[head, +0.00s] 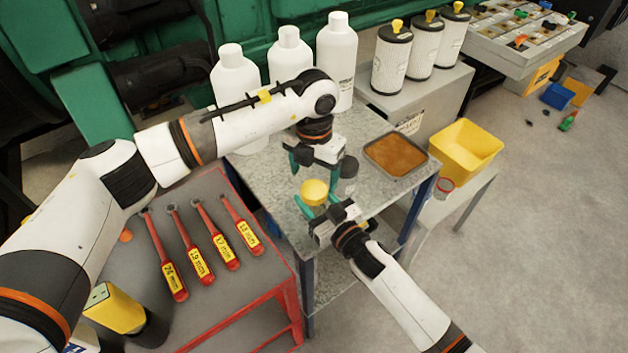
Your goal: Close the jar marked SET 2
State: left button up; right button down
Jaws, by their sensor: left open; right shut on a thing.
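A round yellow lid-like thing (314,191) is between the green fingers of my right gripper (318,201), which is shut on it over the near part of the metal table. My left gripper (319,168) is open just behind and above it, with its green fingers pointing down. A small grey jar-like thing (348,169) shows just right of my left gripper, partly hidden by it. I cannot read SET 2 on anything, and the grippers hide what is below the yellow thing.
Several white bottles (288,55) stand along the back of the metal table (285,200). A brown-filled tray (396,155) lies at its right, beside a yellow bin (466,151). Red wrenches (203,251) lie on the red-edged cart at left. Filters (391,60) stand behind.

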pick_arm(q)
notch_tip(320, 180, up, 8)
jog(key=shift+r, duration=0.1)
pick_arm(e)
jog(key=c, duration=0.6)
grip_release()
jog(key=shift+o, duration=0.2)
pick_arm(q)
jog(key=shift+f+b, duration=0.6)
jog(key=shift+f, duration=0.05)
pick_arm(e)
jog(key=v, duration=1.2)
pick_arm(q)
jog(key=shift+s, duration=0.1)
pick_arm(e)
jog(key=shift+s, duration=0.1)
